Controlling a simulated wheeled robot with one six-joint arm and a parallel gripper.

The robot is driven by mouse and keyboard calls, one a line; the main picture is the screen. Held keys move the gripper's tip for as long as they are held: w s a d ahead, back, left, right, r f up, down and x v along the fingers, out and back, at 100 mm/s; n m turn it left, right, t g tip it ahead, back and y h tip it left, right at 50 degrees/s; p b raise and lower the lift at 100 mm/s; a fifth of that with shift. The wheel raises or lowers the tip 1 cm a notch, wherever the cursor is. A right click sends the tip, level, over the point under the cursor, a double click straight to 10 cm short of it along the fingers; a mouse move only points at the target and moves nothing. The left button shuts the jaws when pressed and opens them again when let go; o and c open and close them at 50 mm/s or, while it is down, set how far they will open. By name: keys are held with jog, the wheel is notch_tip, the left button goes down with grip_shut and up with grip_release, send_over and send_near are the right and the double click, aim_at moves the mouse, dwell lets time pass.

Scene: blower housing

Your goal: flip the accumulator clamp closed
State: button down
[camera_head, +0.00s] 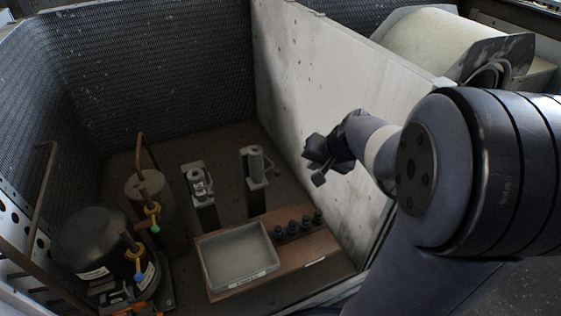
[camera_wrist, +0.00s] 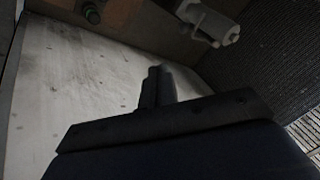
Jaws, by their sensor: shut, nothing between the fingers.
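Two dark posts stand on the floor of the housing with light grey fittings on top. The left fitting (camera_head: 200,183) has a bracket with rounded metal parts.
A white panel (camera_head: 310,75) rises beside my gripper. A grey tray (camera_head: 236,286) lies on a brown board (camera_head: 322,243) with several dark knobs. A black tank (camera_head: 88,237), a brown cylinder (camera_head: 165,205) and copper pipes crowd the left. Mesh walls (camera_head: 160,65) enclose the back.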

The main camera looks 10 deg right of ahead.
jog(key=w+a+f+b, duration=0.4)
jog(key=w+a+f, duration=0.1)
jog(key=w+f, duration=0.2)
jog(key=shift+f, duration=0.9)
jog(key=shift+a, duration=0.1)
